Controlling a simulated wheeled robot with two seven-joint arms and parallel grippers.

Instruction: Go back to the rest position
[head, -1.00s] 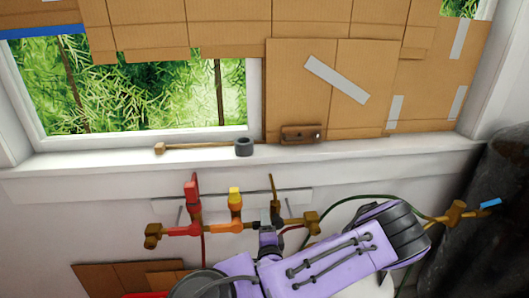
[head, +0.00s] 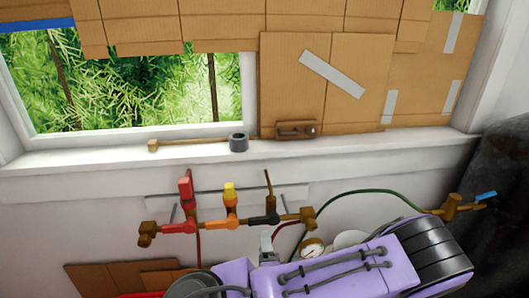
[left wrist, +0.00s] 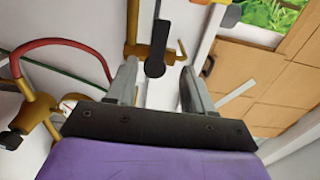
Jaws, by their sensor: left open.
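My left gripper (head: 266,245) is at the lower middle of the head view, just below the brass manifold (head: 292,218) on the wall. In the left wrist view, its two grey fingers (left wrist: 160,88) are apart with nothing held between them. A black valve handle (left wrist: 155,68) shows beyond the fingers, in line with the gap. In the head view, the black handle (head: 262,220) sits right of the orange and yellow valve (head: 230,205), apart from the gripper. My right gripper is in neither current view.
A red valve (head: 187,205) is at the manifold's left. A pressure gauge (head: 312,247) and hoses are close beside my arm. A dark cylinder (head: 490,200) stands at the right.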

